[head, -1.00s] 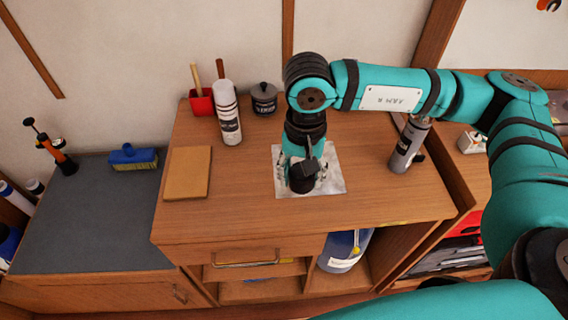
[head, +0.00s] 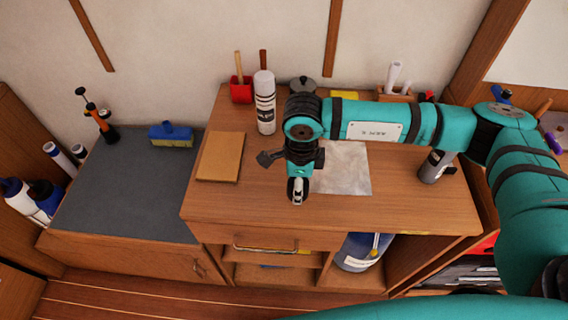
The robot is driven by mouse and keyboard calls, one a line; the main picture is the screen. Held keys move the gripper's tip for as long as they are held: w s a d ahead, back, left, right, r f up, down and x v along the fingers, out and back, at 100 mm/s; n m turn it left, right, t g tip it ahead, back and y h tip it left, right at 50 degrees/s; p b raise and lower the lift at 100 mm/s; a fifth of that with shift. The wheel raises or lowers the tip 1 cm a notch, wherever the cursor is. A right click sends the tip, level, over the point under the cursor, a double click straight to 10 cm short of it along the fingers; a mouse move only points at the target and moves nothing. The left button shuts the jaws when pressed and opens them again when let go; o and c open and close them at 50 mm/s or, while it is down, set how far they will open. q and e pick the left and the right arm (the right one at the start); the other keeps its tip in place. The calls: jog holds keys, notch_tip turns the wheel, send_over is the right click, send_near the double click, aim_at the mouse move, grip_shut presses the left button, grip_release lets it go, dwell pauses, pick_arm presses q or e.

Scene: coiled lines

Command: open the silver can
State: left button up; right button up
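The silver can (head: 435,168) is a grey cylinder with a pale label on the right part of the wooden workbench (head: 400,212). My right forearm hides its upper part, so I cannot see its top. My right gripper (head: 298,192) points down above the bench, near its front edge. It is left of a pale square sheet (head: 345,168) and well left of the can, apart from it. Its fingers are seen end-on and small, so their opening is unclear. Nothing visible is held. My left gripper is not in view.
A drawer handle (head: 265,249) is on the bench front. The front left bench top is clear.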

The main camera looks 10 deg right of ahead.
jog(key=p, duration=0.2)
send_over(276, 179)
jog(key=shift+s+f, duration=0.1)
jog(key=shift+f, duration=0.25)
jog(key=shift+f+p, duration=0.25)
jog(key=shift+p, duration=0.05)
notch_tip(276, 179, down, 2)
jog(key=shift+a+f+p, duration=0.1)
jog(key=shift+f+p, duration=0.1)
jog(key=shift+p, duration=0.35)
jog(key=shift+f, duration=0.3)
jog(key=shift+f, duration=0.1)
jog(key=shift+f, duration=0.15)
jog(key=o, duration=1.3)
